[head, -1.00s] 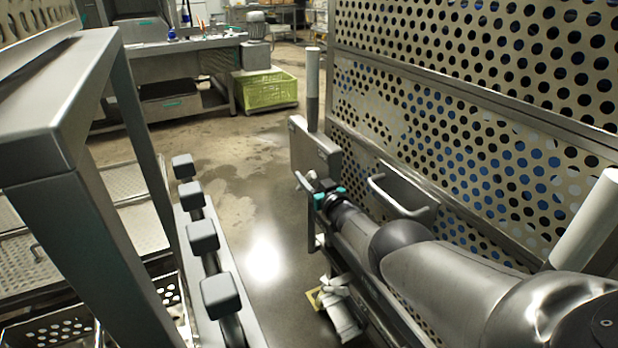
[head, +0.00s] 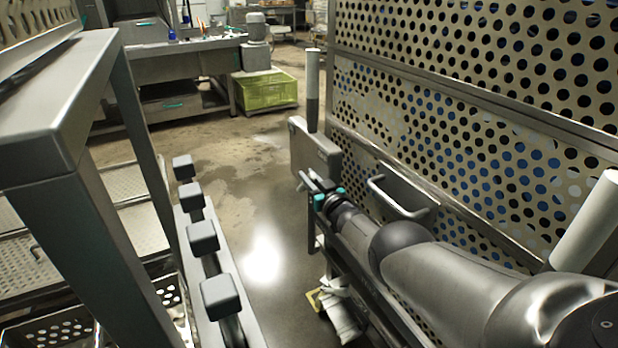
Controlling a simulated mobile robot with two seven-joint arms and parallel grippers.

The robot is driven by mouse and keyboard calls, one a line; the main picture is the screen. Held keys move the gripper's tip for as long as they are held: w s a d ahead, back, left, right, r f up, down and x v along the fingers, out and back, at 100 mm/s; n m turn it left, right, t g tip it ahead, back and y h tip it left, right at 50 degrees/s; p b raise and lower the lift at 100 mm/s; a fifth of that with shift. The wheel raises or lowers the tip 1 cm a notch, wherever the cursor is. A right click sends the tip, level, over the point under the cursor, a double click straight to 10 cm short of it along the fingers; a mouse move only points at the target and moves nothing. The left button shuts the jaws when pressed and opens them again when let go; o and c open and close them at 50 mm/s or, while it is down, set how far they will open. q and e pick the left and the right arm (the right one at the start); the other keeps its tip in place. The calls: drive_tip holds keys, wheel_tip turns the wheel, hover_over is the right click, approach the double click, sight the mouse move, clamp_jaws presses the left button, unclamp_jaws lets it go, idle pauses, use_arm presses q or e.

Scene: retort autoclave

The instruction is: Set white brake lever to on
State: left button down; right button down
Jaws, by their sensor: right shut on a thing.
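I cannot pick out the white brake lever with certainty. An upright post with a white upper part (head: 312,72) and a dark lower part rises beside a grey plate (head: 314,152) at the end of the perforated cart. My right gripper (head: 307,182), with teal parts behind its fingers, is just below this plate. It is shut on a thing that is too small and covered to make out. Low down, a white wheel-like part (head: 341,312) with a yellow piece sits near the floor, partly hidden by the cart frame. My left gripper is not in view.
The perforated cart wall (head: 470,130), with a metal handle (head: 402,198) and a second white post (head: 588,222), fills the right. A steel frame (head: 60,110) and a row of grey blocks (head: 203,236) line the left. A green crate (head: 266,90) stands behind. Floor between is clear.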

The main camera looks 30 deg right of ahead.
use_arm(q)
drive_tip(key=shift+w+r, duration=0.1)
use_arm(e)
drive_tip(key=shift+r, duration=0.1)
idle(0.7)
